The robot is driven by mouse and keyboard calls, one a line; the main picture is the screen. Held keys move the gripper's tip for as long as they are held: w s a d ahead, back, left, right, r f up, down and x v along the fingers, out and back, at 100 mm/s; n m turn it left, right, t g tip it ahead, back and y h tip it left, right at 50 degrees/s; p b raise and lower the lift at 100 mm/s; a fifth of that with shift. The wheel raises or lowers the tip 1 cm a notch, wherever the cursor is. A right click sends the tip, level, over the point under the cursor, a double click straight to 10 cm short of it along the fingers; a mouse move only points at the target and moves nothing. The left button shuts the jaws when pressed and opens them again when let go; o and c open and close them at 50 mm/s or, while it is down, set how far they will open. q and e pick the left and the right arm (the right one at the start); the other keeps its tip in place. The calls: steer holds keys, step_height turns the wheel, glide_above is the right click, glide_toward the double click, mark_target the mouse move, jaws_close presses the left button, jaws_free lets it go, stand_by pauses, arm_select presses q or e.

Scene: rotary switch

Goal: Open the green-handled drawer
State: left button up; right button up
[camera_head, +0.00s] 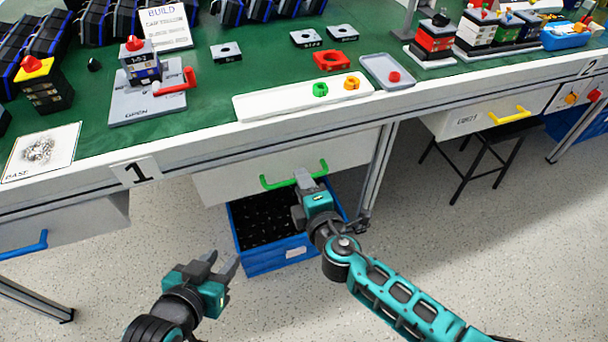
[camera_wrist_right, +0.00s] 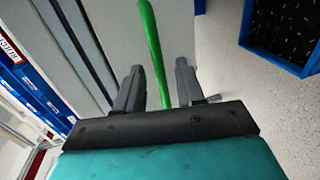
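The green handle (camera_head: 290,177) is fixed to the front of a white drawer (camera_head: 232,181) under the bench. My right gripper (camera_head: 301,180) is at the right part of this handle. In the right wrist view, the green handle (camera_wrist_right: 155,45) runs between the two fingers of my right gripper (camera_wrist_right: 157,82), with gaps visible on both sides, so the fingers are open around it. The drawer front appears close to the bench edge. My left gripper (camera_head: 222,264) is open and empty, low at the left, away from the drawer.
A blue crate (camera_head: 262,262) stands on the floor below the drawer. A blue-handled drawer (camera_head: 80,222) is at the left and a yellow-handled drawer (camera_head: 470,118) at the right. The green bench top (camera_head: 215,85) carries switch parts. A table leg (camera_head: 380,170) is just right of my right gripper.

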stand_by(0.3)
jaws_close()
stand_by(0.6)
